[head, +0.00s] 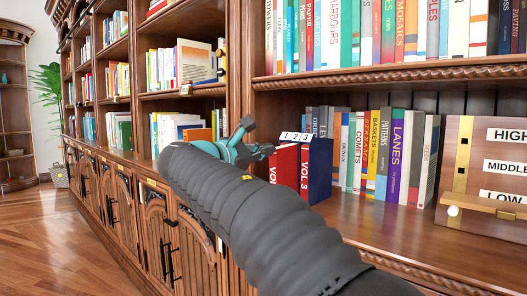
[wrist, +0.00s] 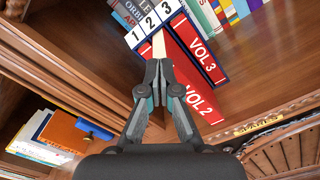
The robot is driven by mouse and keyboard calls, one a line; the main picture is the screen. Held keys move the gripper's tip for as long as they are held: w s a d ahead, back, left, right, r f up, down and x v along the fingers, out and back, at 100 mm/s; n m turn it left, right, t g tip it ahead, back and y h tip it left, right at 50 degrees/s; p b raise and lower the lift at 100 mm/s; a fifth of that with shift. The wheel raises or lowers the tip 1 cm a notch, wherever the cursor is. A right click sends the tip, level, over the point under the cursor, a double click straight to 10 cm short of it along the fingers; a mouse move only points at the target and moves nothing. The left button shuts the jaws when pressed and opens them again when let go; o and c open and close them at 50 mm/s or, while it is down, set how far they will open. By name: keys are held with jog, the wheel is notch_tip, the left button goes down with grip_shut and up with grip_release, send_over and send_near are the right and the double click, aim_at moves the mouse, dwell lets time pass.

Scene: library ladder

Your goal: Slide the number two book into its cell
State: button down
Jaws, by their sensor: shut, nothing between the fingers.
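The red number two book (wrist: 200,98), marked VOL 2, stands in the slipcase below the number plates (wrist: 153,22) 1, 2 and 3. Its spine juts out toward me past the VOL 3 book (wrist: 200,50). In the head view the red book (head: 284,172) is partly hidden behind my gripper, left of the VOL 3 book (head: 306,170). My gripper (wrist: 158,64) is shut and empty, its fingertips at the top of the number two book; I cannot tell whether they touch it. The inside of cell 1 is hidden.
A row of books (head: 385,155) stands to the right of the slipcase on the same shelf. A wooden board (head: 478,165) marked HIGH, MIDDLE, LOW stands farther right. The shelf above (head: 380,78) and the upright (head: 240,80) border the space.

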aim_at(288, 145)
jog(key=shift+p+x, duration=1.7)
jog(key=shift+x, duration=2.9)
dwell(0.9)
dwell(0.3)
